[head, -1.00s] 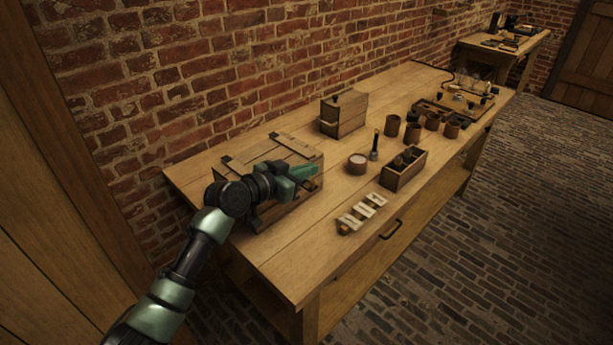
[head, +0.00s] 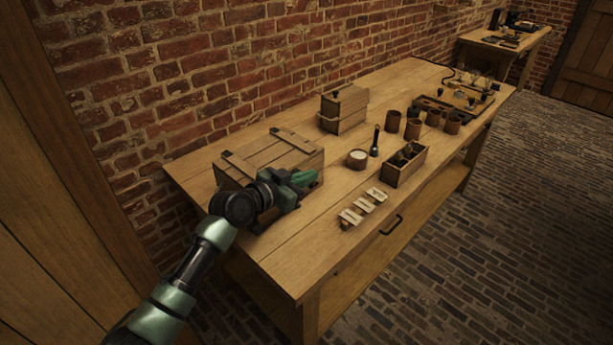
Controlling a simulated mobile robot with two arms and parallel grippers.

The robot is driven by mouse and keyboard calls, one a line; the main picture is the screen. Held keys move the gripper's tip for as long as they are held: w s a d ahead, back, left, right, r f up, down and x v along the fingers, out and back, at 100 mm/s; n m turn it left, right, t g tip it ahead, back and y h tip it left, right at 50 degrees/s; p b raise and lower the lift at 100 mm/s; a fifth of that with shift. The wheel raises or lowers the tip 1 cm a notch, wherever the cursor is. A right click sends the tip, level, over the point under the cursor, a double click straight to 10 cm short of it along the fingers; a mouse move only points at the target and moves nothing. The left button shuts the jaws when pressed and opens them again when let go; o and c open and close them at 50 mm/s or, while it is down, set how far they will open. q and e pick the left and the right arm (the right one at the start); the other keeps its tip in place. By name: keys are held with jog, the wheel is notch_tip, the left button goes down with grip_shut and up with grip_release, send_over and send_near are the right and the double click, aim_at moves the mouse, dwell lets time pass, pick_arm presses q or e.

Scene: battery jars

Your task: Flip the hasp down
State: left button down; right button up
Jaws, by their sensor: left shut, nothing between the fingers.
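A wooden chest (head: 270,156) with a closed, planked lid stands at the left end of the workbench, near the brick wall. Dark metal fittings show at the lid's back left. My left gripper (head: 311,179) is shut and empty, at the front right of the chest, just below lid height. Whether it touches the chest I cannot tell. The hasp cannot be made out; my left gripper and wrist cover much of the chest's front. My right gripper is not in view.
The workbench (head: 290,260) has free room at its front left. Labelled strips (head: 363,207), a white-topped round pot (head: 357,158), an open wooden box (head: 405,165), a lidded wooden box (head: 344,108) and several brown jars (head: 413,128) stand to the right.

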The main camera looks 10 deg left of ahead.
pick_arm(q)
jog(key=f+m+t+b, duration=0.1)
jog(key=f+m+b, duration=0.1)
jog(key=f+m, duration=0.1)
jog(key=f+m+t+y+b, duration=0.1)
jog(key=f+m+b, duration=0.2)
jog(key=f+m+t+y+b, duration=0.1)
jog(key=f+m+b, duration=0.1)
jog(key=f+m, duration=0.1)
jog(key=shift+w+a, duration=0.1)
jog(key=shift+a, duration=0.1)
jog(key=shift+w+a+f+m+b, duration=0.3)
jog(key=shift+f+m+b, duration=0.2)
jog(key=shift+m, duration=0.2)
jog(key=shift+w+a+f, duration=0.35)
jog(key=shift+a+f, duration=0.15)
jog(key=shift+f, duration=0.05)
jog(key=shift+w+a+f, duration=0.3)
jog(key=shift+w+a, duration=0.05)
jog(key=shift+a, duration=0.1)
jog(key=shift+f, duration=0.1)
